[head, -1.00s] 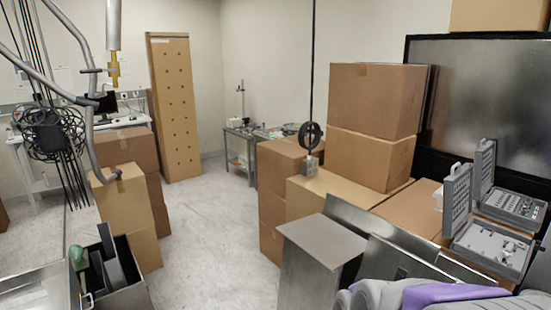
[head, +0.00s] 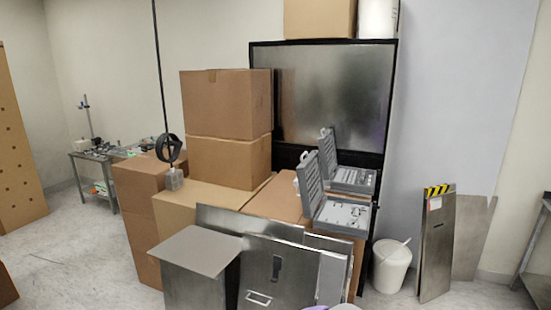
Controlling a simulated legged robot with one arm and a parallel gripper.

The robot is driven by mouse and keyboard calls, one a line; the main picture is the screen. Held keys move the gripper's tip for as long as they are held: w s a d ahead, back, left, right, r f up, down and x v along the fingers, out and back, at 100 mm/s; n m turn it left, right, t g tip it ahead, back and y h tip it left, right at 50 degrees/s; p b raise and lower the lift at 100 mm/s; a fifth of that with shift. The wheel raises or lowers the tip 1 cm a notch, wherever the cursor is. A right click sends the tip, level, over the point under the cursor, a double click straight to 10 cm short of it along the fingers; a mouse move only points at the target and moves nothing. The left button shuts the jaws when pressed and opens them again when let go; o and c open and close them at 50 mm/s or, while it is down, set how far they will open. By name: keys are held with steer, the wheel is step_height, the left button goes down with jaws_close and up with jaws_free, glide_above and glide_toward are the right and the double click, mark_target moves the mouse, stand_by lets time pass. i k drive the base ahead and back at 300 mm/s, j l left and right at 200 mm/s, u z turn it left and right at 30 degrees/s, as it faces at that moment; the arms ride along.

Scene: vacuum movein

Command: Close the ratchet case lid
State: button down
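Two grey tool cases stand open on a cardboard box, one behind the other, and I cannot tell which is the ratchet case. The front case has its lid (head: 311,178) raised on the left side and its base (head: 341,214) lying open with small pieces in it. The rear case has its lid (head: 329,146) raised, partly hidden by the front lid, and its base (head: 353,180) holds dark and light parts. My gripper is not in view; only a sliver of my purple and grey arm shows at the bottom edge.
Metal panels (head: 282,272) and a metal cabinet (head: 202,250) stand in front of the cardboard box (head: 275,203). Stacked boxes (head: 226,105) are to the left. A white bucket (head: 391,265) and leaning panels (head: 437,245) are to the right. Open floor lies at left.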

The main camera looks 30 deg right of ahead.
mark_target(311, 183)
steer(key=i+j+z, duration=0.1)
steer(key=z, duration=0.4)
steer(key=i+j+z, duration=0.15)
steer(key=z, duration=0.35)
steer(key=i+j+z, duration=0.2)
steer(key=z, duration=0.25)
